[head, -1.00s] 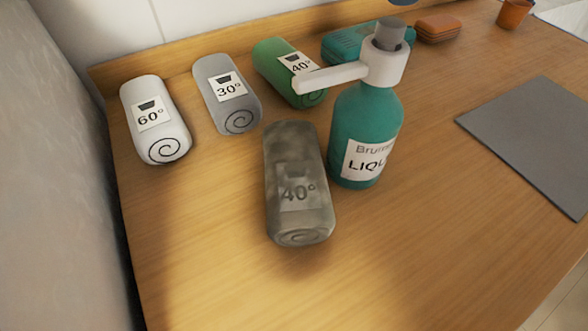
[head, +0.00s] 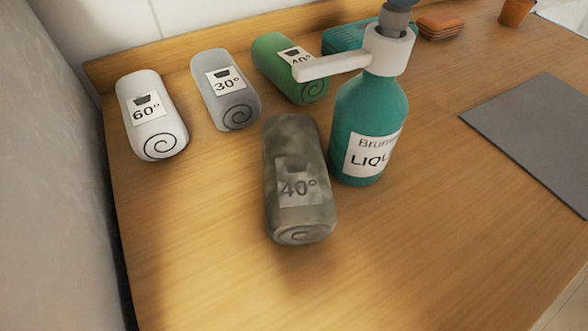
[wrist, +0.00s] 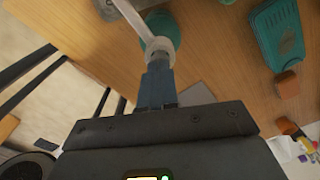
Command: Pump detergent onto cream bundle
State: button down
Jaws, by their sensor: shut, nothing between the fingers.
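A mottled grey-brown bundle (head: 298,150) with a 40° label lies in front of the bottle; no plainly cream-coloured bundle shows. The teal detergent bottle (head: 366,110) stands upright just right of it. Its white pump head (head: 388,54) has a nozzle pointing left, its tip above the far end of the mottled bundle. My gripper (head: 397,12) is shut and empty, pointing down at the pump top, seemingly touching it. In the wrist view, the blue fingers (wrist: 158,72) meet the white pump head (wrist: 160,46), with teal bottle (wrist: 163,22) beyond.
White 60° (head: 152,112), grey 30° (head: 224,92) and green 40° (head: 287,70) bundles lie along the back. A teal item (head: 345,38), orange stack (head: 441,24) and orange cup (head: 516,12) are behind. A grey mat (head: 540,135) lies right. The front wood is clear.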

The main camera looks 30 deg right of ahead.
jog(key=shift+f+b, duration=0.8)
jog(key=shift+f, duration=0.05)
jog(key=shift+r, duration=0.2)
jog(key=shift+r+p, duration=0.8)
jog(key=shift+r, duration=0.5)
jog(key=shift+f, duration=0.1)
jog(key=shift+f+b, duration=1.45)
jog(key=shift+b, duration=0.25)
jog(key=shift+r, duration=0.25)
jog(key=shift+r+p, duration=0.9)
jog(key=shift+r, duration=0.4)
